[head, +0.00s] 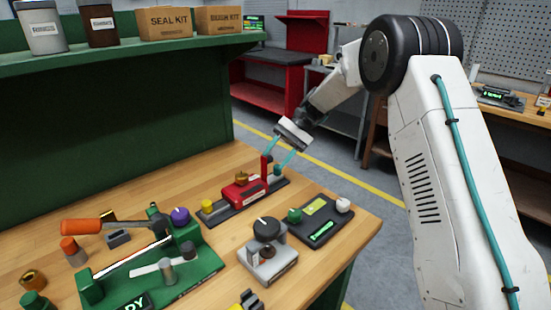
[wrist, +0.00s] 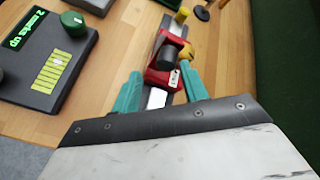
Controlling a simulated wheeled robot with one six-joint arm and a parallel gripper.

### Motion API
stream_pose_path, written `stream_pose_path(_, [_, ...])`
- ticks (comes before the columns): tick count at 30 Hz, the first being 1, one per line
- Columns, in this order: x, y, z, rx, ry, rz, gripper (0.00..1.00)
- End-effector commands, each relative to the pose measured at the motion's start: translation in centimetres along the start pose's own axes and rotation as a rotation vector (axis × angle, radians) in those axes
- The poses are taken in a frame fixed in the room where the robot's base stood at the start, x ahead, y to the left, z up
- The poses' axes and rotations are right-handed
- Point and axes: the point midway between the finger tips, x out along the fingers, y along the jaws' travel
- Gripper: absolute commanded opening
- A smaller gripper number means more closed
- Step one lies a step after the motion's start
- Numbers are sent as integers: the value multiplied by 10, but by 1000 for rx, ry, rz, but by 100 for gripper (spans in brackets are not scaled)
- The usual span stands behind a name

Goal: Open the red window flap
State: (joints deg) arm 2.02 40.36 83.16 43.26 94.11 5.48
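The red valve actuator (head: 238,192) lies on a dark base plate (head: 215,216) on the wooden bench. A thin red flap (head: 265,166) stands upright at its right end in the head view. In the wrist view the red housing (wrist: 154,76) carries a dark cylinder and a white tag, with a pale panel (wrist: 156,98) in front. My gripper (head: 277,162) is tilted down over this end, its teal fingers apart. In the wrist view my gripper (wrist: 160,72) straddles the red housing. Contact with the flap cannot be told.
A dark box with a green display (head: 322,222) and a grey unit with a black knob (head: 267,255) stand nearby. A green fixture (head: 160,280) and an orange-handled tool (head: 90,226) are at left. A green shelf (head: 130,52) overhangs the back.

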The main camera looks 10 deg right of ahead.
Motion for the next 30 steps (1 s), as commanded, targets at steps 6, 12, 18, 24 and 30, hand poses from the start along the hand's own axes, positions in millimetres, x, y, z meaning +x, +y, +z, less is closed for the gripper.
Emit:
stream_pose_path(6, [-37, 0, -1, -1, 2, -2, 43])
stream_pose_path(12, [-63, 0, -1, 0, 0, 1, 43])
stream_pose_path(18, [-70, 0, 0, 0, -1, 2, 43])
stream_pose_path(24, [-70, 0, 0, -1, -1, 2, 43])
stream_pose_path(30, [-55, 21, -14, 16, 32, 43, 43])
